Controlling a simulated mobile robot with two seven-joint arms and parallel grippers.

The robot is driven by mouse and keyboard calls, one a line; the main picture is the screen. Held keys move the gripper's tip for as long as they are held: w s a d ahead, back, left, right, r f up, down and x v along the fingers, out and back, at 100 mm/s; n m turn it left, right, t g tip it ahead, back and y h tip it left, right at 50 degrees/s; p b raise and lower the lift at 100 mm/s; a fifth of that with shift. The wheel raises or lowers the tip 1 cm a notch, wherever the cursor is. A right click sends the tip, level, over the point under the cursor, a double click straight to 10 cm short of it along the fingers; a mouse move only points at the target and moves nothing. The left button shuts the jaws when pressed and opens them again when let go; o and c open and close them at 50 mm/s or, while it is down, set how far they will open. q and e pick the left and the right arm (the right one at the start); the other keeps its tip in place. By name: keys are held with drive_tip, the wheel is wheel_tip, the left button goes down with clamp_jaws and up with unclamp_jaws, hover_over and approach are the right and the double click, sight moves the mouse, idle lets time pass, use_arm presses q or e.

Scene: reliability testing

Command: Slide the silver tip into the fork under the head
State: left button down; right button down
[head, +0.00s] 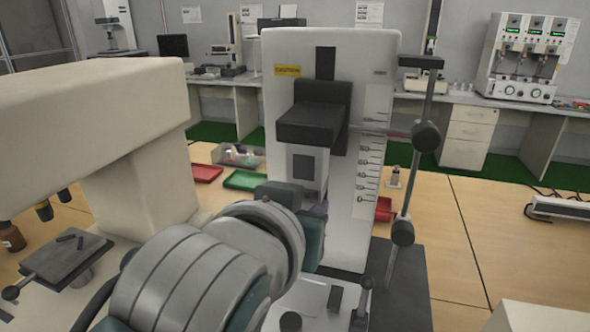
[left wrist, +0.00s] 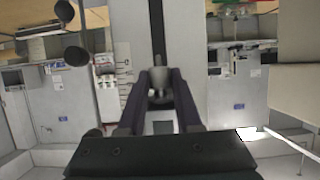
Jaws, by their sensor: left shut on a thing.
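A tall grey test machine (head: 370,75) stands in front of me, with a black head (head: 312,128) jutting out and a printed scale (head: 370,150) beside it. A grey block with a dark square (head: 304,168) shows below the head. I cannot clearly make out the fork. My left gripper (head: 318,208) is low in front of the machine, below the head, its fingertips mostly hidden by my wrist. In the left wrist view my left gripper (left wrist: 161,84) is shut on a small silver tip (left wrist: 158,76), in line with a dark vertical bar (left wrist: 157,35). My right gripper is not in view.
A rod with black knobs (head: 403,232) stands right of the machine on a dark base (head: 410,285). A beige instrument (head: 90,120) fills the left. Red (head: 206,173) and green (head: 245,180) trays lie behind. The wooden table at right is mostly clear.

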use_arm(q)
drive_tip(key=shift+w+d+r, duration=0.1)
drive_tip(key=shift+r, duration=0.15)
drive_tip(key=c, duration=0.8)
unclamp_jaws()
drive_tip(key=shift+o, duration=1.4)
drive_tip(key=shift+w, duration=0.1)
drive_tip(key=shift+s, duration=0.2)
